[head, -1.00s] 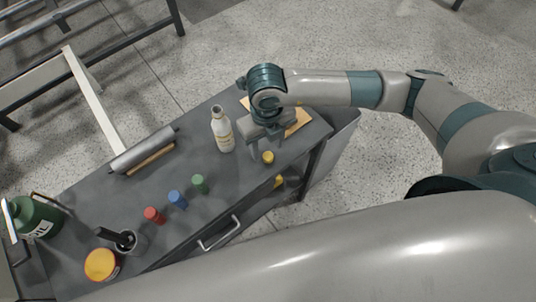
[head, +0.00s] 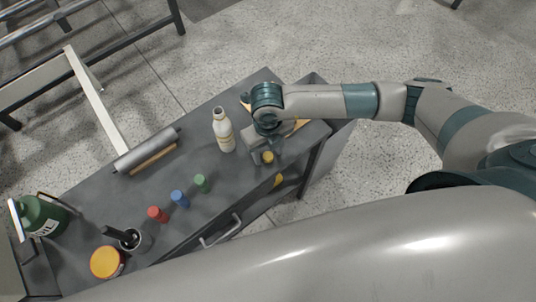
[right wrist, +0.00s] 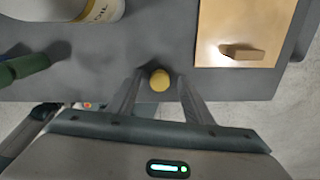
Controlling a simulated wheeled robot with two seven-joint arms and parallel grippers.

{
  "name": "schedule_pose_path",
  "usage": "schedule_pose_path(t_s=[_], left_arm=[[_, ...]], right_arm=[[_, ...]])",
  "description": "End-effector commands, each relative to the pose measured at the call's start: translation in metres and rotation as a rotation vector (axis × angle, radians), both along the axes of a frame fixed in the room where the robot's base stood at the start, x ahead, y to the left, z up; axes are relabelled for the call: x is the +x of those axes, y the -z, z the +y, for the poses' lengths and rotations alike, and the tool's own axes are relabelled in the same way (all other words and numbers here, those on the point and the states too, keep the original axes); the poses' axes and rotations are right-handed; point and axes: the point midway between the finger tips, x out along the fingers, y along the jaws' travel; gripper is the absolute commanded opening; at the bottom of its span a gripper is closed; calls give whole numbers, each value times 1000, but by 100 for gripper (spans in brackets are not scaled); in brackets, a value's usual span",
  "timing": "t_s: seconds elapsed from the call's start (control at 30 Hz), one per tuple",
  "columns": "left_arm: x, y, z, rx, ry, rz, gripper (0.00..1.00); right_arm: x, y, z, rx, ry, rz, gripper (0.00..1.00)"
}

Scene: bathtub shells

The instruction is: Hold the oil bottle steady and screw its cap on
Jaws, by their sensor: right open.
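The pale bottle with a yellow band (head: 223,132) stands upright on the grey bench; no cap shows on its neck. Its lower part and part of its lettering show at the top of the right wrist view (right wrist: 104,9). A small round yellow cap (head: 267,158) lies on the bench to the bottle's right. My right gripper (head: 264,155) is open and low over the bench. In the right wrist view, its two fingers stand either side of the yellow cap (right wrist: 160,80), with gaps showing. My left gripper is not in view.
Green (head: 201,183), blue (head: 179,198) and red (head: 157,213) caps stand left of the gripper. A tan board (right wrist: 244,20) lies beyond the yellow cap. A roll (head: 146,150), a green oil can (head: 40,214) and an orange-topped tin (head: 106,262) are farther left.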

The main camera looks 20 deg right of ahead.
Motion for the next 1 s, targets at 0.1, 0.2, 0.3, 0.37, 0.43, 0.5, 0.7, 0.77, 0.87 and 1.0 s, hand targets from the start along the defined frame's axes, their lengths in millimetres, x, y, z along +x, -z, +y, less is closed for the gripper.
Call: schedule_pose_path(t_s=[0.1,0.2,0.3,0.37,0.43,0.5,0.7,0.77,0.87,1.0], left_arm=[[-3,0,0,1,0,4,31],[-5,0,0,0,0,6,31],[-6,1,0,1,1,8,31],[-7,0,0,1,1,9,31],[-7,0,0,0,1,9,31],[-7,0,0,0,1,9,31],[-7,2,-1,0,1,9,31],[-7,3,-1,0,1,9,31],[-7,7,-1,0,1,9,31],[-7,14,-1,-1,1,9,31]], right_arm=[[0,0,0,0,0,0,34],[0,0,0,0,0,0,10],[0,0,0,0,0,0,3],[0,0,0,0,0,0,3],[0,0,0,0,0,0,3],[0,0,0,0,0,0,3],[0,-2,0,0,0,-1,3],[0,-5,0,1,0,-1,3],[1,-11,0,2,1,-2,3],[1,-28,1,3,-1,-4,3]])
